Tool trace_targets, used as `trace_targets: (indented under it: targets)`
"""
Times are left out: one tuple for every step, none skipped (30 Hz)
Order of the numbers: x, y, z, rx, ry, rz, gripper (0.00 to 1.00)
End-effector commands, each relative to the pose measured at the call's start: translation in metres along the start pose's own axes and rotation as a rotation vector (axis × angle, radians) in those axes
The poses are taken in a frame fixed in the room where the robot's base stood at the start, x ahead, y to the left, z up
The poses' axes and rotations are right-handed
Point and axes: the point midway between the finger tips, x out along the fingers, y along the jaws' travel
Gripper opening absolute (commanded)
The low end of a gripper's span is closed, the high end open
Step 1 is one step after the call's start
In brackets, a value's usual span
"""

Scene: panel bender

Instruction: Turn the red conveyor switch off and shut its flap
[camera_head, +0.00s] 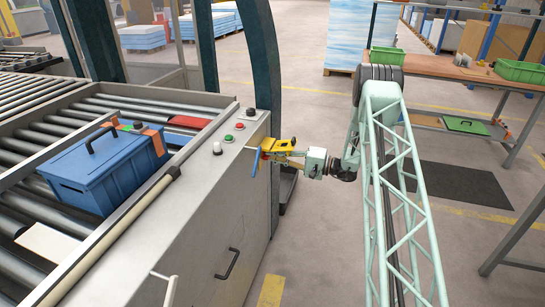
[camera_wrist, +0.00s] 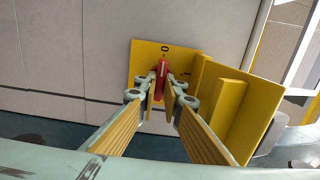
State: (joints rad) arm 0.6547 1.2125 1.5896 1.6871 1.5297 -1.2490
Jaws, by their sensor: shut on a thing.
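The red conveyor switch (camera_wrist: 162,70) shows in the wrist view on a yellow plate (camera_wrist: 143,55). Its handle stands nearly upright under a dark round mark like a 0 at the plate's top. My gripper (camera_wrist: 160,88) has its fingers on both sides of the red handle and is shut on it; the fingers hide part of it. The yellow flap (camera_wrist: 228,115) stands open on the right of the plate. In the head view, the yellow switch box (camera_head: 284,144) sits on the cabinet's end, with my gripper (camera_head: 270,155) against it; the red handle cannot be made out there.
A grey cabinet (camera_head: 195,215) carries small buttons on top (camera_head: 239,125) and a blue lever (camera_head: 254,163) near the switch. A blue box (camera_head: 95,175) lies on the roller conveyor. A dark green post (camera_head: 265,60) rises behind the switch.

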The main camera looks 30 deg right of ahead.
Motion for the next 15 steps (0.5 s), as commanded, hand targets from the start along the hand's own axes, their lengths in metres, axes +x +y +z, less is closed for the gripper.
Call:
trace_targets:
  targets:
    - [0.0001,-0.0001,-0.0001,-0.001,0.0,0.0,0.09]
    - [0.0001,-0.0001,-0.0001,-0.001,0.0,0.0,0.11]
    - [0.0001,-0.0001,-0.0001,-0.001,0.0,0.0,0.15]
    - [0.0001,-0.0001,-0.0001,-0.001,0.0,0.0,0.18]
    - [0.0001,-0.0002,-0.0001,0.0,0.0,0.0,0.2]
    - [0.0001,-0.0003,-0.0001,0.0,0.0,0.0,0.22]
    - [0.0001,-0.0005,-0.0002,-0.001,0.0,-0.001,0.22]
    - [0.0001,-0.0007,-0.0003,-0.001,0.0,-0.001,0.22]
    - [0.0002,-0.0011,-0.0004,-0.001,0.0,-0.001,0.22]
    - [0.0002,-0.0013,-0.0004,-0.001,0.0,-0.001,0.22]
    - [0.0002,-0.0015,-0.0005,-0.001,0.0,-0.001,0.22]
    - [0.0002,-0.0018,-0.0005,-0.002,0.0,-0.002,0.22]
    - [0.0002,-0.002,-0.0006,-0.002,0.0,-0.002,0.22]
    - [0.0002,-0.0021,-0.0006,-0.002,0.0,-0.002,0.22]
    - [0.0002,-0.0023,-0.0007,-0.002,0.0,-0.002,0.22]
